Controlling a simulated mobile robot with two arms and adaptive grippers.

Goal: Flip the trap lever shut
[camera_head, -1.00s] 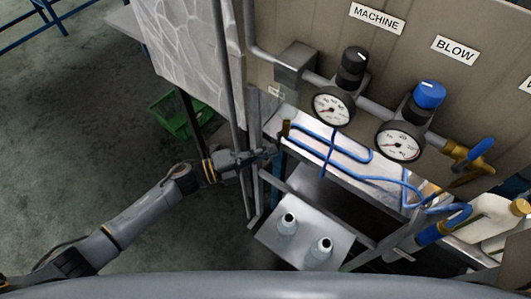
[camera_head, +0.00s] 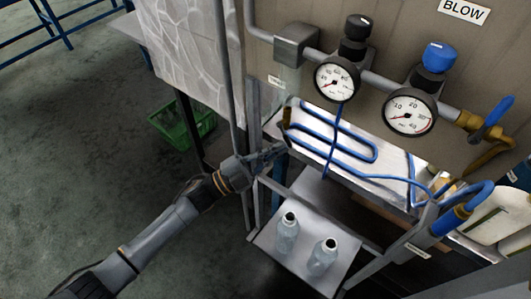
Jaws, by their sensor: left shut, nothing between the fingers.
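My left gripper (camera_head: 272,156) is shut and empty. A blue lever handle (camera_head: 492,118) sits on a brass valve (camera_head: 468,121) at the right, slanting up, well away from the gripper. My right gripper is not in view.
Two gauges (camera_head: 337,79) (camera_head: 409,111) with black and blue knobs are on the pipe above. Blue tubing (camera_head: 345,150) lies over the shelf. Two clear bottles (camera_head: 287,235) (camera_head: 323,258) stand on a lower plate. A green crate (camera_head: 180,125) is on the floor at left.

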